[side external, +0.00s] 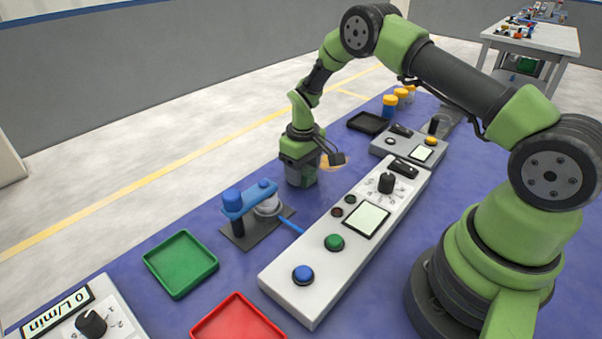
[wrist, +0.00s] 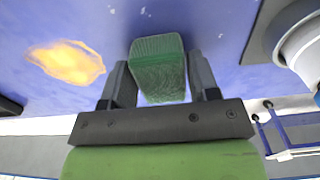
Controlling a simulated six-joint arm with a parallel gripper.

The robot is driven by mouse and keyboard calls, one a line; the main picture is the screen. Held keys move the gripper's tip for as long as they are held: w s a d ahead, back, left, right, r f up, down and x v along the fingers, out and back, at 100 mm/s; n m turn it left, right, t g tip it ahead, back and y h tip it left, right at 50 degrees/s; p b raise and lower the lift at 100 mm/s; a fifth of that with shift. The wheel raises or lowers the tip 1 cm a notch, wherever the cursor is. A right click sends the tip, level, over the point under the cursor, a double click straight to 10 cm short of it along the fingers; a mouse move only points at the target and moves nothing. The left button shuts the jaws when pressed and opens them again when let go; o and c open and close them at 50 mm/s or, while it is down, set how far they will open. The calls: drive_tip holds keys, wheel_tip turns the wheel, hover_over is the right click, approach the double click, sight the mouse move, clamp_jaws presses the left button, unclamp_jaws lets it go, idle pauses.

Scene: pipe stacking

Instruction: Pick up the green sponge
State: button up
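The green sponge (wrist: 158,70) stands as a ribbed block between the two fingers of my gripper (wrist: 157,60) in the wrist view. A narrow gap shows between the sponge and the fingers, clearer on the right, so my gripper looks open around it. In the side external view my gripper (side external: 301,178) points down, low over the blue table, behind the long grey control box. The sponge is hard to make out there, largely hidden by the fingers.
A blue-capped fixture (side external: 250,204) stands just left of my gripper. The long control box (side external: 330,262) lies in front. A yellow-orange patch (wrist: 67,61) lies beside my gripper. Green (side external: 181,263) and red (side external: 238,320) trays are at lower left; a black tray (side external: 367,123) is behind.

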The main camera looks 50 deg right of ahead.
sight(303, 168)
drive_tip(key=c, duration=0.5)
drive_tip(key=shift+o, duration=0.2)
drive_tip(key=shift+r, duration=0.1)
wheel_tip(303, 168, up, 10)
drive_tip(key=shift+f, duration=0.1)
